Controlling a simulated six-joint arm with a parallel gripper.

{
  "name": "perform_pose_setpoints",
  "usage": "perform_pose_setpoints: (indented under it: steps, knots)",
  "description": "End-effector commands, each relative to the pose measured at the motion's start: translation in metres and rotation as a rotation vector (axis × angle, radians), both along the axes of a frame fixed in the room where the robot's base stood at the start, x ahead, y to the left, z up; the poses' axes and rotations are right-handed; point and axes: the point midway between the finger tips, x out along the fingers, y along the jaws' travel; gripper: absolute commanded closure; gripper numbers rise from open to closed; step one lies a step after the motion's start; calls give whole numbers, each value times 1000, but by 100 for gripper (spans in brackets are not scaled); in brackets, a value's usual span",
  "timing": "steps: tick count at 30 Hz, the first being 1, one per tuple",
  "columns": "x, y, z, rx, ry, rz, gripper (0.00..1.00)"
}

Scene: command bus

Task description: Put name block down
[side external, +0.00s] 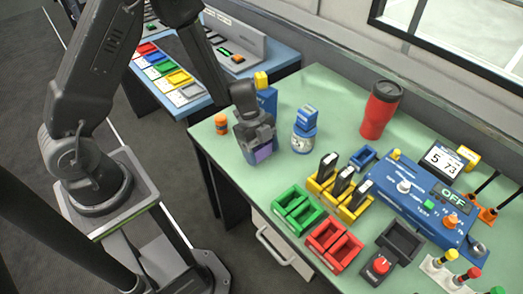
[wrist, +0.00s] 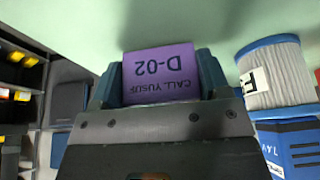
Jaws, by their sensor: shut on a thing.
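A purple name block (wrist: 161,72) is between my gripper's fingers in the wrist view. Its label reads "CALL YUSUF D-02" and appears upside down. The block also shows as a small purple face (side external: 263,152) in the side external view. My gripper (side external: 257,143) is shut on the block, over the left part of the green table (side external: 231,175). Whether the block touches the tabletop is hard to tell. The fingers hide part of it.
A blue-and-white container (side external: 304,139) stands just right of my gripper. An orange-capped jar (side external: 221,124) is to the left. Green trays (side external: 298,210), red trays (side external: 334,245) and a yellow rack (side external: 339,193) lie to the right. A red cup (side external: 380,110) stands at the back.

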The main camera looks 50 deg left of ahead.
Motion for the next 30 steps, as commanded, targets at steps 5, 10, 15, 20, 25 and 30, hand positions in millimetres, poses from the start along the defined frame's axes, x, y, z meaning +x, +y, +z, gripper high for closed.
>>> perform_pose_setpoints:
  steps: [5, 10, 15, 20, 25, 30]
  knots:
    - [0, 0, -4, 1, -2, 0, 53]
    - [0, 0, -4, 1, -1, -1, 53]
    - [0, 0, -6, 0, -3, -1, 23]
    - [0, 0, -6, 0, -3, -1, 7]
    - [0, 0, -6, 0, -1, -1, 5]
    - [1, 0, -3, 0, -3, 0, 5]
